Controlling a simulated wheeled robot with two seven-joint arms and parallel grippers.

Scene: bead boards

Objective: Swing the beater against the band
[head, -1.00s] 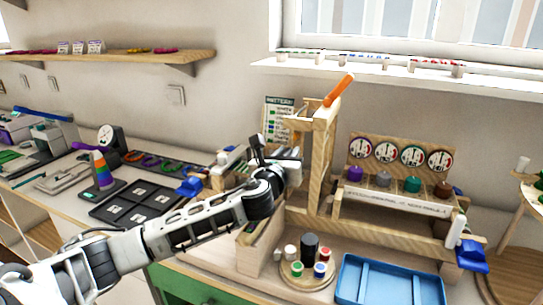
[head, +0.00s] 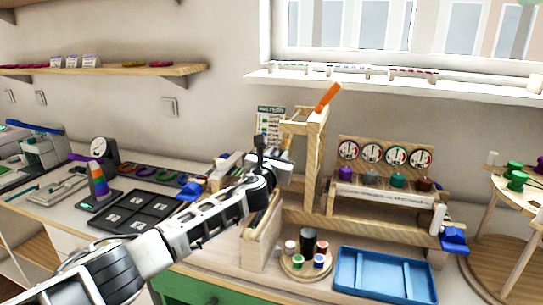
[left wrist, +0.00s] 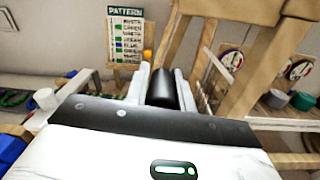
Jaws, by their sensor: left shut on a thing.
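My left gripper (head: 282,166) is beside the tall wooden frame (head: 315,160), on its left side. In the left wrist view its two pale fingers (left wrist: 161,88) are shut on a dark cylinder (left wrist: 162,90), which may be the beater; the fingers hide part of it. An orange bar (head: 328,97) sticks up at a tilt from the top of the frame. A small orange tip (left wrist: 148,55) shows behind the fingers in the left wrist view. I cannot tell which part is the band. My right gripper is not in view.
A rack with several dials (head: 372,153) and coloured knobs stands right of the frame. A round tray (head: 292,262) with small pots and a black cylinder (head: 308,240) is in front, beside an empty blue tray (head: 385,290). A pattern card (head: 270,122) stands behind my gripper.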

